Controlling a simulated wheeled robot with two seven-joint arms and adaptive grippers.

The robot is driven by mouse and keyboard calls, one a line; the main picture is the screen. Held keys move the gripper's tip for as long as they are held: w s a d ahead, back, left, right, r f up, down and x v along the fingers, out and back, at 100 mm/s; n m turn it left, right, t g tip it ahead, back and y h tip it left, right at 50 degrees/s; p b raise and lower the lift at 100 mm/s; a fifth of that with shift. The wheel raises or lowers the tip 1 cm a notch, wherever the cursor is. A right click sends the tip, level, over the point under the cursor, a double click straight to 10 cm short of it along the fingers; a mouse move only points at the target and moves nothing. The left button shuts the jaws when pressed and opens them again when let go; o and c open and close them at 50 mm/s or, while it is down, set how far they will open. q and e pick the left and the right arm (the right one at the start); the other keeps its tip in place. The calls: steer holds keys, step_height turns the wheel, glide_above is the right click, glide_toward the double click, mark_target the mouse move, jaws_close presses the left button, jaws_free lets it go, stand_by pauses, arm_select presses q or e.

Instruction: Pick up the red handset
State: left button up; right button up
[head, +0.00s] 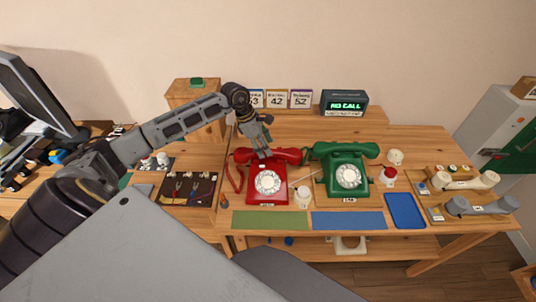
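A red dial phone (267,183) with a white dial stands on the wooden table, left of the green phone. Its red handset (288,156) lies across the top, in the cradle as far as I can see. My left gripper (263,152) reaches down from above onto the middle of the handset. Its fingers hide part of the handset, and I cannot tell whether they are closed on it. My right gripper is not in the head view.
A green phone (346,176) stands just right of the red one, with a white cup (303,196) between them. A wooden box (194,92) and a display reading NO CALL (344,103) stand behind. Green (270,220) and blue (348,221) mats lie in front.

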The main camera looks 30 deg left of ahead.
arm_select(q)
steer(key=shift+x, duration=0.8)
steer(key=shift+d+f, duration=0.15)
steer(key=shift+f, duration=0.15)
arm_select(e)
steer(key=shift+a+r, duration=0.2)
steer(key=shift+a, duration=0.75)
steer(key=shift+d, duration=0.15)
